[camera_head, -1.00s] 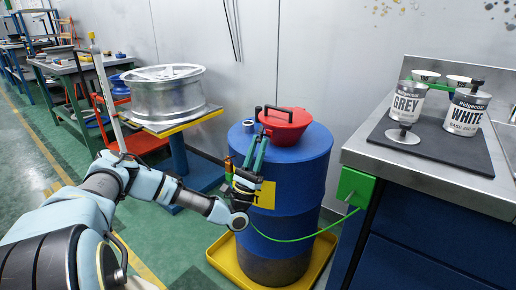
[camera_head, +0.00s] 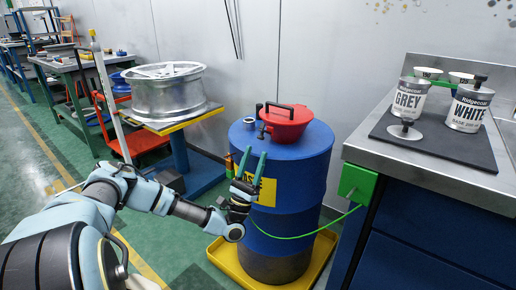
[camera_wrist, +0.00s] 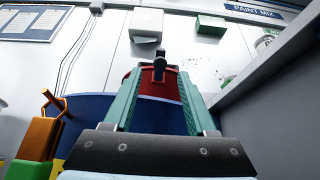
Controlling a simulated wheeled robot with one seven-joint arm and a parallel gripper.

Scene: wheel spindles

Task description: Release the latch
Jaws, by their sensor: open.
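A red lid (camera_head: 284,127) with a black handle (camera_head: 279,107) sits on top of the blue drum (camera_head: 292,185). A small black latch-like knob (camera_head: 264,132) stands at the lid's near left edge. My gripper (camera_head: 255,160) is open and empty in front of the drum, its green fingers pointing up, below and apart from the knob. In the wrist view the black knob (camera_wrist: 159,66) shows against the red lid (camera_wrist: 154,87), between and beyond the two fingertips. Whether the latch is released, I cannot tell.
The drum stands in a yellow tray (camera_head: 220,257). A green box (camera_head: 357,184) on the bench side has a green cable running to the drum. The bench at right holds grey and white paint cans (camera_head: 410,97). A wheel (camera_head: 165,90) rests on a stand at left.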

